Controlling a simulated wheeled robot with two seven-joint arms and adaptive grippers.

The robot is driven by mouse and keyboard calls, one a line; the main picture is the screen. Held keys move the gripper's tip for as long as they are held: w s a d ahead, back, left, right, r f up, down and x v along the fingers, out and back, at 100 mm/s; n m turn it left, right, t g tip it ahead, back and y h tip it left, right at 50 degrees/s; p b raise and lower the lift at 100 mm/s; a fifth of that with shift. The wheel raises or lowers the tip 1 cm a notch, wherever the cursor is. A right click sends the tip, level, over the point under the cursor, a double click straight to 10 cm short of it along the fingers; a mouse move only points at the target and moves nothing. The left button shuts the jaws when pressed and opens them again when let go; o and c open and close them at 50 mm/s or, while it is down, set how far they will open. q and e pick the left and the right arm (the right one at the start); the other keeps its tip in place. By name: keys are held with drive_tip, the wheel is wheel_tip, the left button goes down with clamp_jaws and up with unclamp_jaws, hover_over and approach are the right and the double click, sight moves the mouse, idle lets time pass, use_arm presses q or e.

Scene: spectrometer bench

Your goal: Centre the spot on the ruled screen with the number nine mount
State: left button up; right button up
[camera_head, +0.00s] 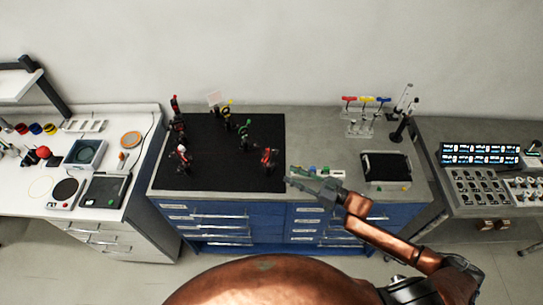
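Several small optical mounts stand on a black breadboard (215,150) on the blue bench. Among them are a red-and-black mount (269,158) at its right side, a green one (245,135), a yellow-topped one (227,117) and a red one (182,154) at the left. No number can be read, so I cannot tell which is number nine. A small pale plate (214,98) at the back looks like the screen; its ruling and any spot are too small to see. My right gripper (290,179) is just right of the right-hand mount, its finger opening unclear. My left gripper is not in view.
A rack with red, yellow and blue handles (365,116) and a black tray (386,168) stand right of the breadboard. A white bench (110,205) with instruments is at the left, a control panel (480,155) at the right. Small coloured items lie behind my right gripper.

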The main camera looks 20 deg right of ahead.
sight(271, 165)
drive_tip(key=p+x, duration=0.1)
drive_tip(key=x, duration=0.7)
drive_tip(key=shift+w, duration=0.15)
drive_tip(key=c, duration=0.7)
drive_tip(key=shift+d, duration=0.1)
clamp_jaws()
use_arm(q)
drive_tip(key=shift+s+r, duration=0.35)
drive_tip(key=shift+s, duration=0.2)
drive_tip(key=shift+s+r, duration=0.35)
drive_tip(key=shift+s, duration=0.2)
